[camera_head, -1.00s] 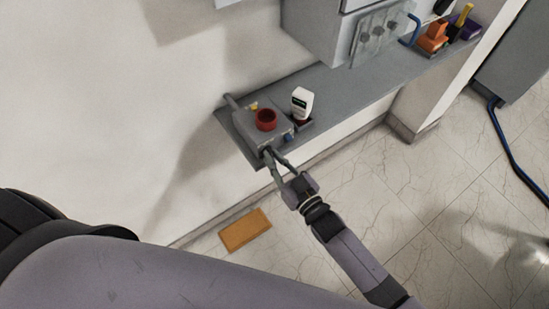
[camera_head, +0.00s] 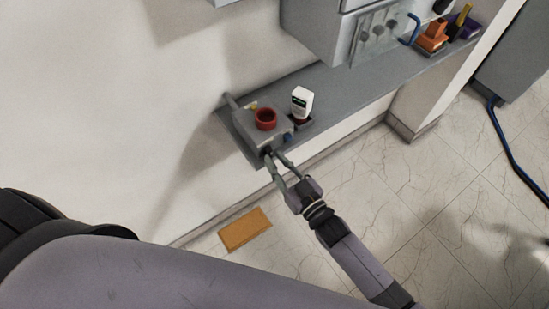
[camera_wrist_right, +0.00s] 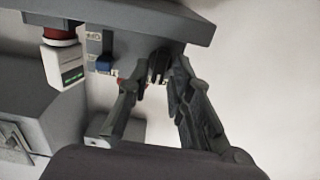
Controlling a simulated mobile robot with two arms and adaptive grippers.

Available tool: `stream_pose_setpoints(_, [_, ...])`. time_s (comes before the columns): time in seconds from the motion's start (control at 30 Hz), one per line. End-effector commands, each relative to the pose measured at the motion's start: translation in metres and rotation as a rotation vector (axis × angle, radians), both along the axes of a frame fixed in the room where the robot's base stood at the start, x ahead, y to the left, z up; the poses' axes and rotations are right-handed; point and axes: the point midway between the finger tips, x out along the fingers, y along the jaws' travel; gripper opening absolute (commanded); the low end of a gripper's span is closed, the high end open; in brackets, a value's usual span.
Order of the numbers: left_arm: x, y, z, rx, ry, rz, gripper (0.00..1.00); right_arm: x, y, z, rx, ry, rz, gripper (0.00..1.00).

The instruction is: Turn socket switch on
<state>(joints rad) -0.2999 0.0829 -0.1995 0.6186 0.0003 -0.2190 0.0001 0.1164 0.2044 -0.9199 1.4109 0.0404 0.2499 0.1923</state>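A grey box (camera_head: 252,130) with a red ring (camera_head: 265,117) on top stands at the left end of the grey shelf. My right gripper (camera_head: 273,155) is at the box's front face, its two fingers spread. In the right wrist view, a black switch knob (camera_wrist_right: 157,64) on the box face lies between the fingertips (camera_wrist_right: 155,74). I cannot tell whether the fingers touch it. A blue switch (camera_wrist_right: 105,62) sits left of them on the same face. The fingers partly hide the face. My left gripper is not in view.
A white device (camera_head: 302,102) stands beside the box on the shelf (camera_head: 345,92). A grey cabinet (camera_head: 325,30) is above the shelf, with orange and purple items at its right.

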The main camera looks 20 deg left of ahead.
Motion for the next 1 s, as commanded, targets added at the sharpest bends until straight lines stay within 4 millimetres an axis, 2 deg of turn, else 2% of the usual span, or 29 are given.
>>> stream_pose_setpoints(0.3, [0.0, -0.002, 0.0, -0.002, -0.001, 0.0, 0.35, -0.043, -0.054, -0.002, -0.003, 0.004, 0.0, 0.2])
stream_pose_setpoints(0.5, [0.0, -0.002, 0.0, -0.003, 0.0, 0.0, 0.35, -0.06, -0.076, -0.001, -0.001, 0.003, 0.0, 0.2])
stream_pose_setpoints(0.67, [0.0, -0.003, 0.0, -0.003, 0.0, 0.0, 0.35, -0.065, -0.083, -0.001, -0.001, 0.002, 0.0, 0.2])
stream_pose_setpoints(1.0, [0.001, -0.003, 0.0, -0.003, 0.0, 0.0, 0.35, -0.065, -0.083, -0.001, -0.001, 0.002, 0.0, 0.2])
